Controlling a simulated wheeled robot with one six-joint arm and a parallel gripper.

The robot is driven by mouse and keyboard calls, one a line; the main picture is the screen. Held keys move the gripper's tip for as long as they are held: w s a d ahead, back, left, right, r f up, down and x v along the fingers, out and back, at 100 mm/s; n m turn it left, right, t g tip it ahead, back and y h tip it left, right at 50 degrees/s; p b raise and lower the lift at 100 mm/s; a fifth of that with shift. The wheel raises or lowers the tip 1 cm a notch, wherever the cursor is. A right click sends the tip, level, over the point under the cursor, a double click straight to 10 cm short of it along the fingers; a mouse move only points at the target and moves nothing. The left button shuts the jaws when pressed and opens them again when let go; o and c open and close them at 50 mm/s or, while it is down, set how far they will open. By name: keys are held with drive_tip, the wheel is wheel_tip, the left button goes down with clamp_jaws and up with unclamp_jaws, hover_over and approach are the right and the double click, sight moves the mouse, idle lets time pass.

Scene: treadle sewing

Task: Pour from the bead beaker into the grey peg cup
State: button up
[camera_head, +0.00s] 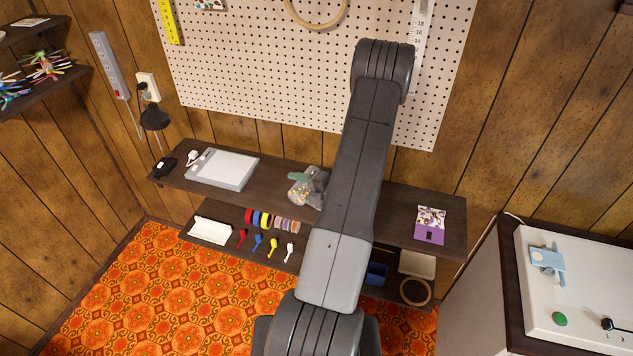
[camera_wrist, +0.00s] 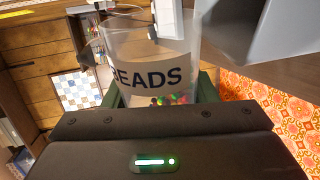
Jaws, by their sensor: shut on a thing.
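My gripper (camera_wrist: 160,92) is shut on the clear bead beaker (camera_wrist: 150,60), with a green finger on each side of it. The wrist view is rolled, with the floor at right, and the beaker looks tilted. A large light grey shape, seemingly the grey peg cup (camera_wrist: 250,35), is close to the beaker's right in the wrist view. In the head view the beaker (camera_head: 299,192) is over the dark shelf, partly hidden by my gripper and arm. No beads are seen falling.
The dark upper shelf (camera_head: 405,210) holds a grey and white tray (camera_head: 222,169) at left and a purple box (camera_head: 430,226) at right. Thread spools and small coloured tools lie on the lower shelf. A pegboard (camera_head: 270,70) is behind. A white-topped cabinet (camera_head: 590,280) stands at right.

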drive_tip(key=shift+w+d+r+m+g+y, duration=0.25)
drive_tip(key=shift+r+m, duration=0.2)
drive_tip(key=shift+m, duration=0.25)
drive_tip(key=shift+w+d+r+m+g+y, duration=0.15)
drive_tip(key=shift+w+r+m+g, duration=0.2)
drive_tip(key=shift+m, duration=0.35)
idle(3.8)
drive_tip(key=shift+s+a, duration=0.15)
drive_tip(key=n, duration=0.1)
drive_tip(key=f+n, duration=0.1)
drive_tip(key=s+t, duration=0.1)
drive_tip(key=shift+a+f+n+h, duration=0.25)
drive_tip(key=shift+f+n+h, duration=0.1)
drive_tip(key=shift+n+h, duration=0.05)
